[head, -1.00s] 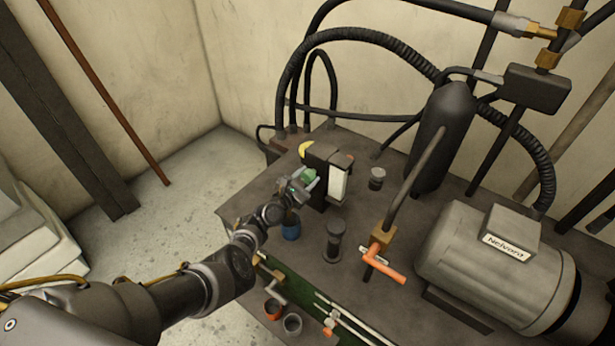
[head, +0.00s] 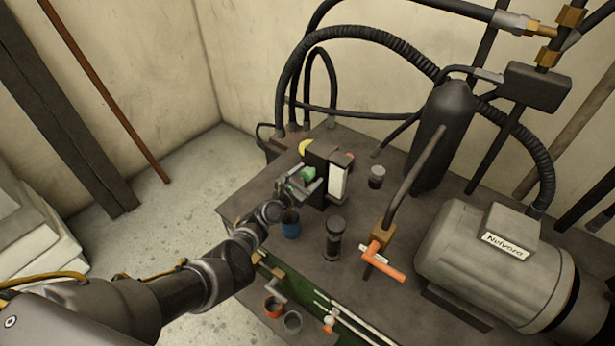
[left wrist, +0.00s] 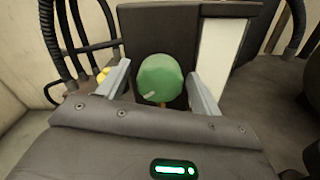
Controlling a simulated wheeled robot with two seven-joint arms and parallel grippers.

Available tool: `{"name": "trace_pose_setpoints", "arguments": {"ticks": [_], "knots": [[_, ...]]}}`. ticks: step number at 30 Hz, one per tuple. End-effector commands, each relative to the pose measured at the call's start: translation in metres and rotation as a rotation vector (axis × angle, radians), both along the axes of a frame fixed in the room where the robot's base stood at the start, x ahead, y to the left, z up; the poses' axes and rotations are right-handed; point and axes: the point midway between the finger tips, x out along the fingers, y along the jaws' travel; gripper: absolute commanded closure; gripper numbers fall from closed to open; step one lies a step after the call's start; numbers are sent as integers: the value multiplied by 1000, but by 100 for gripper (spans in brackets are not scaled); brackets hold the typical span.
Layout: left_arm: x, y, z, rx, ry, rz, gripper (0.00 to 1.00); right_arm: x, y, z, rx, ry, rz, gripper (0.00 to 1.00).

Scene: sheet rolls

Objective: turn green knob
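The green knob (head: 309,173) sits on the front of a dark upright box (head: 320,155) on the machine's top. In the left wrist view the knob (left wrist: 160,79) is a rounded green cap with a pale pointer mark at its lower left. My left gripper (head: 306,183) is open in front of the knob. In the left wrist view its two grey fingers stand left and right of the knob, with a gap on each side. My right gripper is not in view.
A blue cup-like part (head: 291,225) and a black cylinder (head: 334,238) stand close to my left gripper. An orange-handled valve (head: 383,262), a grey motor (head: 490,262) and a dark tank (head: 440,135) are to the right. A yellow knob (head: 305,147) is behind the green one.

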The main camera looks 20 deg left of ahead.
Motion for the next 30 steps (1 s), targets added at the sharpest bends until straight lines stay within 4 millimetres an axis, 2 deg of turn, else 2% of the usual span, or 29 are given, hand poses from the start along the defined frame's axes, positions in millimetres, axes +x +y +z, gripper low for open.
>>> {"name": "trace_pose_setpoints", "arguments": {"ticks": [8,13,15,24,30], "knots": [[-4,2,2,0,-1,1,35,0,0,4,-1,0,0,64],[-29,12,4,2,0,3,35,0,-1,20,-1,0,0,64],[-35,14,-1,0,-3,1,35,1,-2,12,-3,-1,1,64],[-78,31,0,2,1,1,35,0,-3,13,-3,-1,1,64],[-97,38,0,0,-2,1,35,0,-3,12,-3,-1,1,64]]}}
